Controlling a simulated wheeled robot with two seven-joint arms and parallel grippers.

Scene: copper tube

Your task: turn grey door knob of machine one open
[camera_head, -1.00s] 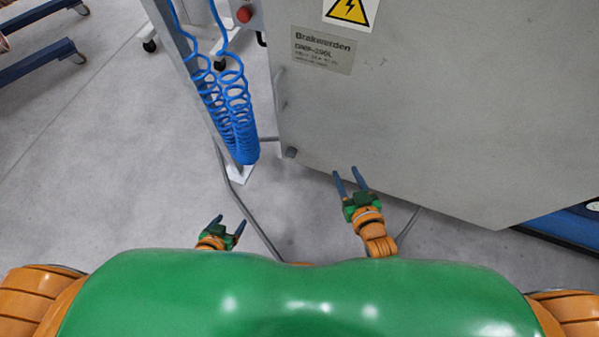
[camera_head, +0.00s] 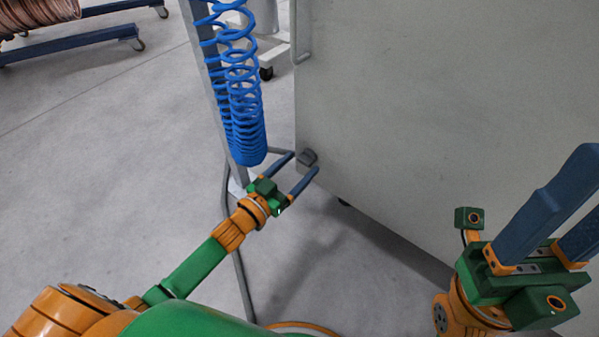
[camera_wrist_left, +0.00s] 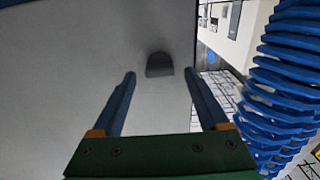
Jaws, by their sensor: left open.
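The grey door knob (camera_head: 308,157) is a small dark grey piece low on the left edge of the pale grey machine panel (camera_head: 440,110). My left gripper (camera_head: 306,164) is open, with its two blue fingers pointing at the knob. In the left wrist view the knob (camera_wrist_left: 159,64) shows ahead, between and beyond the fingertips (camera_wrist_left: 160,76); nothing is gripped. In the head view the fingertips overlap the knob's lower edge; contact cannot be told. My right gripper (camera_head: 585,195) is large at the right, its blue fingers spread apart and partly cut off by the frame.
A blue coiled hose (camera_head: 240,100) hangs on a grey post (camera_head: 207,75) just left of the knob, close to my left gripper. A grey handle (camera_head: 302,30) is higher on the panel edge. Blue racks (camera_head: 75,42) stand at the far left. Open floor lies left.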

